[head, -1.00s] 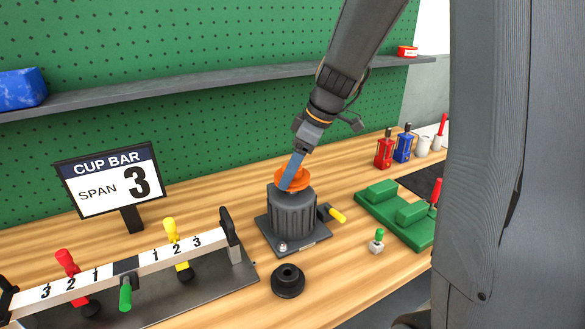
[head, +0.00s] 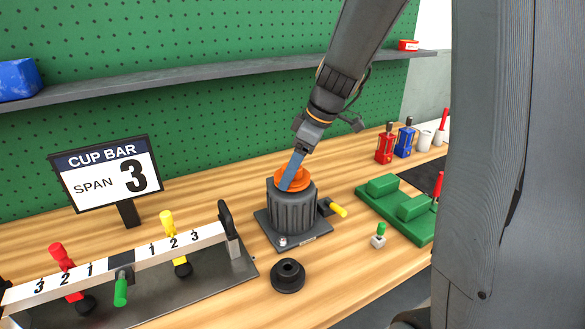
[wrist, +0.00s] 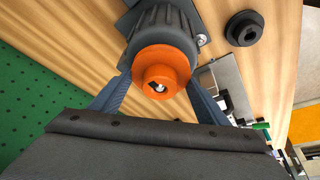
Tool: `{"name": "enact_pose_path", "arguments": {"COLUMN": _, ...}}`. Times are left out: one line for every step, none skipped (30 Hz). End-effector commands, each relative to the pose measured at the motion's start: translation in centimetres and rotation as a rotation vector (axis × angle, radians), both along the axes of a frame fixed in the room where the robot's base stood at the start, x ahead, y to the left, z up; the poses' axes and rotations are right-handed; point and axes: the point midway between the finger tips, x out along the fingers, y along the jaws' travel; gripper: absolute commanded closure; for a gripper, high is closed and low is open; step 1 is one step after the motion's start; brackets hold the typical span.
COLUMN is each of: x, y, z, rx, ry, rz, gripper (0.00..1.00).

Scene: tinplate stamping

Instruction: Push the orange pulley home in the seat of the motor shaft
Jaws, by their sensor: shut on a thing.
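The orange pulley (head: 293,178) sits on top of the dark grey ribbed motor (head: 292,210), which stands upright on a square base plate. The pulley also shows in the wrist view (wrist: 160,71), with a bore and a light shaft tip visible inside it. My gripper (head: 288,184) comes down from above, its blue-grey fingers on either side of the pulley, shut on it. In the wrist view the fingers (wrist: 157,92) straddle the pulley. How deep the pulley sits on the shaft I cannot tell.
A black ring (head: 288,276) lies in front of the motor. A yellow-handled lever (head: 338,210) sticks out at the motor's right. A green fixture (head: 398,208) stands to the right. The cup bar (head: 150,257) with coloured handles is at the left, before a sign (head: 106,178).

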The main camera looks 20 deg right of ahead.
Motion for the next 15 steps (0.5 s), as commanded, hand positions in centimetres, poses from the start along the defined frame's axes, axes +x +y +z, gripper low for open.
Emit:
{"name": "enact_pose_path", "arguments": {"x": 0.06, "y": -0.01, "z": -0.11, "rx": 0.0, "ry": -0.001, "rz": 0.0, "gripper": 0.77}}
{"name": "enact_pose_path", "arguments": {"x": 0.07, "y": -0.01, "z": -0.17, "rx": 0.0, "ry": -0.001, "rz": 0.0, "gripper": 0.77}}
{"name": "enact_pose_path", "arguments": {"x": 0.07, "y": -0.01, "z": -0.26, "rx": 0.0, "ry": -0.001, "rz": 0.0, "gripper": 0.77}}
{"name": "enact_pose_path", "arguments": {"x": 0.06, "y": -0.01, "z": -0.32, "rx": 0.0, "ry": -0.001, "rz": 0.0, "gripper": 0.77}}
{"name": "enact_pose_path", "arguments": {"x": 0.05, "y": -0.01, "z": -0.39, "rx": 0.0, "ry": -0.001, "rz": 0.0, "gripper": 0.77}}
{"name": "enact_pose_path", "arguments": {"x": 0.06, "y": -0.01, "z": -0.48, "rx": 0.0, "ry": -0.001, "rz": 0.0, "gripper": 0.77}}
{"name": "enact_pose_path", "arguments": {"x": 0.06, "y": 0.0, "z": -0.54, "rx": 0.0, "ry": -0.001, "rz": 0.0, "gripper": 0.77}}
{"name": "enact_pose_path", "arguments": {"x": 0.06, "y": -0.01, "z": -0.61, "rx": 0.0, "ry": -0.001, "rz": 0.0, "gripper": 0.77}}
{"name": "enact_pose_path", "arguments": {"x": 0.05, "y": -0.01, "z": -0.63, "rx": 0.0, "ry": -0.001, "rz": 0.0, "gripper": 0.29}}
{"name": "enact_pose_path", "arguments": {"x": 0.04, "y": -0.01, "z": -0.57, "rx": 0.0, "ry": -0.001, "rz": 0.0, "gripper": 0.24}}
{"name": "enact_pose_path", "arguments": {"x": 0.04, "y": -0.01, "z": -0.54, "rx": 0.0, "ry": -0.001, "rz": 0.0, "gripper": 0.19}}
{"name": "enact_pose_path", "arguments": {"x": 0.04, "y": -0.01, "z": -0.54, "rx": 0.0, "ry": -0.001, "rz": 0.0, "gripper": 0.12}}
{"name": "enact_pose_path", "arguments": {"x": 0.04, "y": -0.01, "z": -0.55, "rx": 0.0, "ry": -0.001, "rz": 0.0, "gripper": 0.09}}
{"name": "enact_pose_path", "arguments": {"x": 0.03, "y": -0.01, "z": -0.55, "rx": 0.0, "ry": -0.001, "rz": 0.0, "gripper": 0.09}}
{"name": "enact_pose_path", "arguments": {"x": 0.03, "y": 0.0, "z": -0.56, "rx": 0.0, "ry": -0.001, "rz": 0.0, "gripper": 0.09}}
